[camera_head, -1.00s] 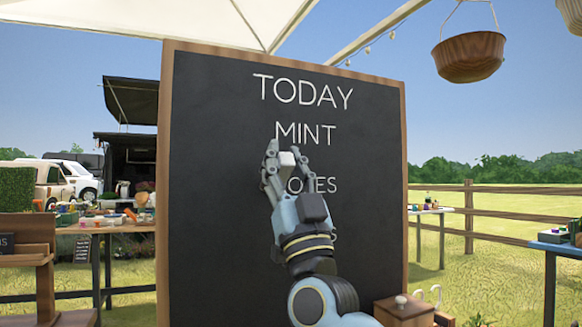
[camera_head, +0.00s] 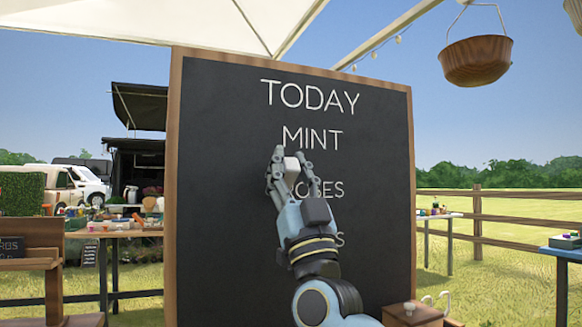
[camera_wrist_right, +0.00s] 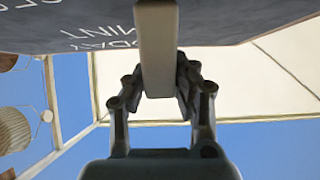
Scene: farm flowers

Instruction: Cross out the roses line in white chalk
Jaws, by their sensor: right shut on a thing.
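The blackboard (camera_head: 220,250) has a wooden frame and white lettering. "TODAY" (camera_head: 310,95) is at the top, with "MINT" (camera_head: 312,139) below it. The "ROSES" line (camera_head: 328,190) is lower, its first letters partly hidden by my gripper. Another line below is mostly hidden by my arm, only a final "S" (camera_head: 340,240) showing. My right gripper (camera_head: 291,172) is shut on a pale chalk block (camera_head: 291,164) in front of the board, at the left of "ROSES". The chalk (camera_wrist_right: 156,50) reaches toward the board in the wrist view; contact cannot be told. No stroke shows on the roses line. My left gripper is out of view.
A wooden basket (camera_head: 476,62) hangs at upper right. A wooden box (camera_head: 412,314) stands at the board's lower right. Tables with goods stand left (camera_head: 110,233) and right (camera_head: 570,252). A rail fence (camera_head: 478,220) runs behind on the right.

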